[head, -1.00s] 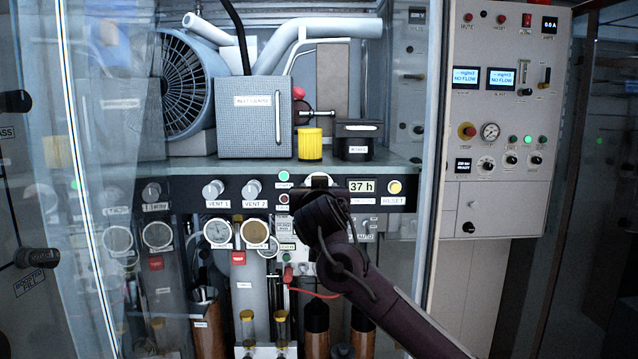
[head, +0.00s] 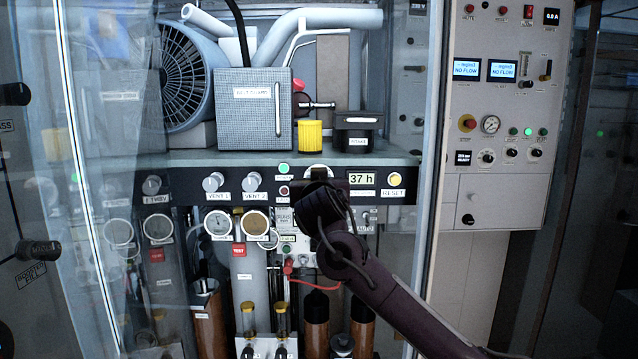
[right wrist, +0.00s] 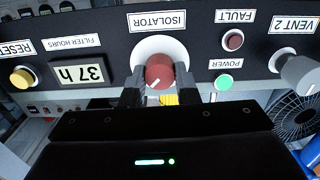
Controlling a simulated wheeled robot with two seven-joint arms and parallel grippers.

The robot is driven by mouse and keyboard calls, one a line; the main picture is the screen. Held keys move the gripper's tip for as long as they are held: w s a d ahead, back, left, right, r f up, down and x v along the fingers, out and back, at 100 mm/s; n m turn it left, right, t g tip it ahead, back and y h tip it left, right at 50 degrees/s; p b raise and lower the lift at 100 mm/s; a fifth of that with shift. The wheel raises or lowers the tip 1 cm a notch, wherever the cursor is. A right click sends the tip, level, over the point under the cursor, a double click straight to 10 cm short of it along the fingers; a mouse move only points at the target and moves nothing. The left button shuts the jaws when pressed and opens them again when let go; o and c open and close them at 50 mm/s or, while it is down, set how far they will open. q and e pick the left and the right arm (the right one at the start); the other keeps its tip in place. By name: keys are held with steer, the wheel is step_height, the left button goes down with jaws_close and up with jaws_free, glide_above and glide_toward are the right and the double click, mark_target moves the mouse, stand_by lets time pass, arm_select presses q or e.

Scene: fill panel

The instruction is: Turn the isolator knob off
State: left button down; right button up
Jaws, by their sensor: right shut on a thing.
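The isolator knob (right wrist: 158,70) is red with a white pointer line and sits on a round white plate under the ISOLATOR label (right wrist: 157,21). The right wrist view shows the panel upside down. The pointer line slants toward the lower left there. My right gripper (right wrist: 160,92) has one finger on each side of the knob and is shut on it. In the head view my right gripper (head: 318,190) hides the knob; only the upper rim of its plate shows. My left gripper is not in view.
Beside the knob are the 37 h display (head: 361,179), the yellow reset button (head: 395,180), the green power light (head: 284,169) and the VENT 2 knob (head: 252,182). A shelf edge (head: 230,157) runs above. A glass door edge (head: 433,150) stands right of the panel.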

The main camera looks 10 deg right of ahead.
steer(key=shift+a+f+n+b, duration=0.1)
steer(key=shift+n+b, duration=1.15)
steer(key=shift+n, duration=3.15)
steer(key=shift+a+f+n+b, duration=0.1)
steer(key=shift+n+b, duration=1.15)
steer(key=shift+n, duration=3.15)
steer(key=o, duration=1)
